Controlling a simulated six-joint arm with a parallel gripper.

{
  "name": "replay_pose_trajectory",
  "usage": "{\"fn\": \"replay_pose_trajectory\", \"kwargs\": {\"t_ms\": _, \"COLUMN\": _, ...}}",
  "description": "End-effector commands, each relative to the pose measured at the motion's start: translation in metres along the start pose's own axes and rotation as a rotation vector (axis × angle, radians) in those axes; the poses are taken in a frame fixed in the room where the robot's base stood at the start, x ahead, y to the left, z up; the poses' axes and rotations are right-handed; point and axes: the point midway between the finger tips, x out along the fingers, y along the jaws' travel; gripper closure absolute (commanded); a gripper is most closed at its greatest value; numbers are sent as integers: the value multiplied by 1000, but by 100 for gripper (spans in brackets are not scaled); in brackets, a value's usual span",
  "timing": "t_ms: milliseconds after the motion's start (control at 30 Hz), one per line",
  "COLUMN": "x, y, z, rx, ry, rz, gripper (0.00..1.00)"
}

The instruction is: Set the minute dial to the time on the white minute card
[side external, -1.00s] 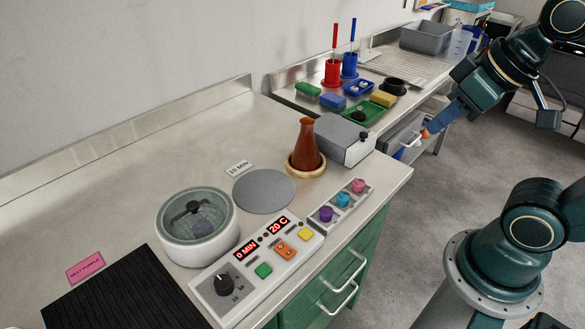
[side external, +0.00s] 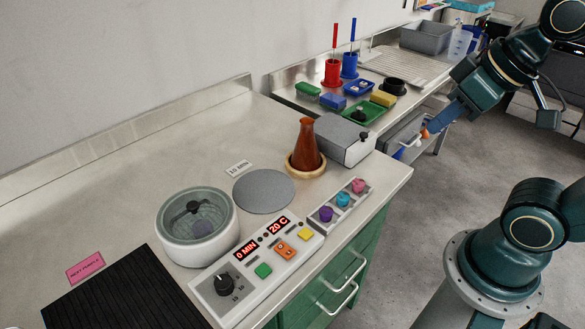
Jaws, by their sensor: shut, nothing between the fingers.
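The minute dial (side external: 224,284) is a black knob at the left end of the white control panel (side external: 205,305), with small marks around it. The panel's red displays (side external: 245,250) read 0 MIN and 20 C. The white minute card (side external: 239,167) lies on the counter behind the grey disc and appears to read 10 MIN. My gripper (side external: 425,133) has blue fingers with an orange tip. It is shut and empty, off the counter's right side by the open drawer, far from the dial.
Green, orange and yellow buttons (side external: 263,270) sit beside the dial. A lidded round vessel (side external: 197,228), a grey disc (side external: 265,191), a brown flask (side external: 307,147) and a panel of coloured knobs (side external: 342,200) stand nearby. A pink card (side external: 85,267) and black mat (side external: 120,292) lie at left.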

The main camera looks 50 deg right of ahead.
Motion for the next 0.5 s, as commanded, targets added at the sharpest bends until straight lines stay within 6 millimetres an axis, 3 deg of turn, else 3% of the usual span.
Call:
{"fn": "replay_pose_trajectory", "kwargs": {"t_ms": 133, "x": 0, "y": 0, "z": 0, "rx": 0, "ry": 0, "rz": 0, "gripper": 100}}
{"fn": "replay_pose_trajectory", "kwargs": {"t_ms": 400, "x": 0, "y": -5, "z": -8, "rx": -47, "ry": -11, "rz": -15, "gripper": 49}}
{"fn": "replay_pose_trajectory", "kwargs": {"t_ms": 500, "x": 1, "y": -12, "z": -17, "rx": -110, "ry": -25, "rz": -36, "gripper": 49}}
